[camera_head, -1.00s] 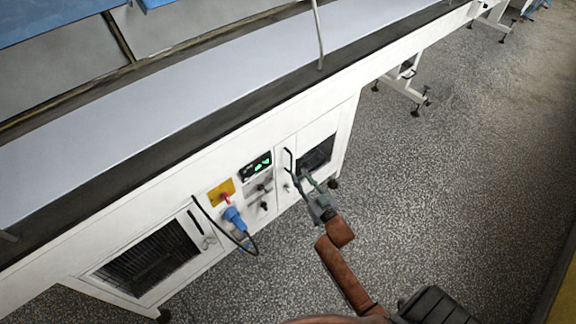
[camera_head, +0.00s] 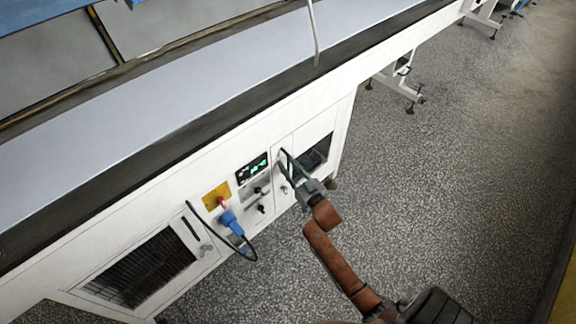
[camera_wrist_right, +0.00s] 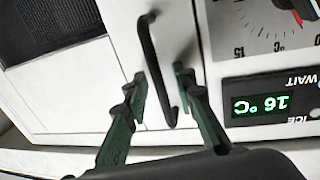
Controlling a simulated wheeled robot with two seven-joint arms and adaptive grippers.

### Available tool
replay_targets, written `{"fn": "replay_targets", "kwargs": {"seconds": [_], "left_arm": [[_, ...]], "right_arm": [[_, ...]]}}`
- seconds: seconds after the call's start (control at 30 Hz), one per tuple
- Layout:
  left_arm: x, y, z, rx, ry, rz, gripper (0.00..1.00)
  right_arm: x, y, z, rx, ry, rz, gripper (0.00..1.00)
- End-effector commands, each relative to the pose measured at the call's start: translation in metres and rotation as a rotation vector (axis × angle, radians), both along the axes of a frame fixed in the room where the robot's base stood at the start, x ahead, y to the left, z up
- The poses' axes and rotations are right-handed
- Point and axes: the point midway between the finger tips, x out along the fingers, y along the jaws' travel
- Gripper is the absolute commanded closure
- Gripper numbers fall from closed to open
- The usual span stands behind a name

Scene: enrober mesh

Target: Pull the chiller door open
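The chiller door (camera_head: 306,136) is a white panel with a dark grille on the machine's side, near the middle of the head view. It looks shut. In the right wrist view, the door (camera_wrist_right: 75,85) fills the left part, and its black bar handle (camera_wrist_right: 153,58) stands upright near its edge. My right gripper (camera_head: 284,162) is at the handle in the head view. In the right wrist view, its two green fingers (camera_wrist_right: 158,82) are apart, one on each side of the handle's lower part. I cannot tell whether they touch it. My left gripper is not in view.
Beside the door is a control panel with a green display (camera_head: 253,168) reading 16 °C. A blue plug (camera_head: 230,221) with a black cable sticks out to the left. A second grilled door (camera_head: 203,250) is further left. The speckled floor (camera_head: 440,180) at right is clear.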

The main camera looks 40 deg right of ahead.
Motion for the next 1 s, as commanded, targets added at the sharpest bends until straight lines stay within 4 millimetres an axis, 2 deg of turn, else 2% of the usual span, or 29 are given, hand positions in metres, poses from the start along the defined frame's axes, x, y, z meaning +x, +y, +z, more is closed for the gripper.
{"fn": "replay_targets", "kwargs": {"seconds": [0.03,0.37,1.0], "left_arm": [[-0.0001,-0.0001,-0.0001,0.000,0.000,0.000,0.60],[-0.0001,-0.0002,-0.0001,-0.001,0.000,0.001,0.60],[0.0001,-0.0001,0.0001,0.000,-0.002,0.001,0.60]], "right_arm": [[-0.0002,-0.0001,-0.0002,0.000,0.000,0.000,0.78],[-0.0004,0.0001,-0.0005,0.000,0.001,0.000,1.00],[-0.0012,0.0005,-0.0008,0.000,0.001,0.004,1.00]]}}
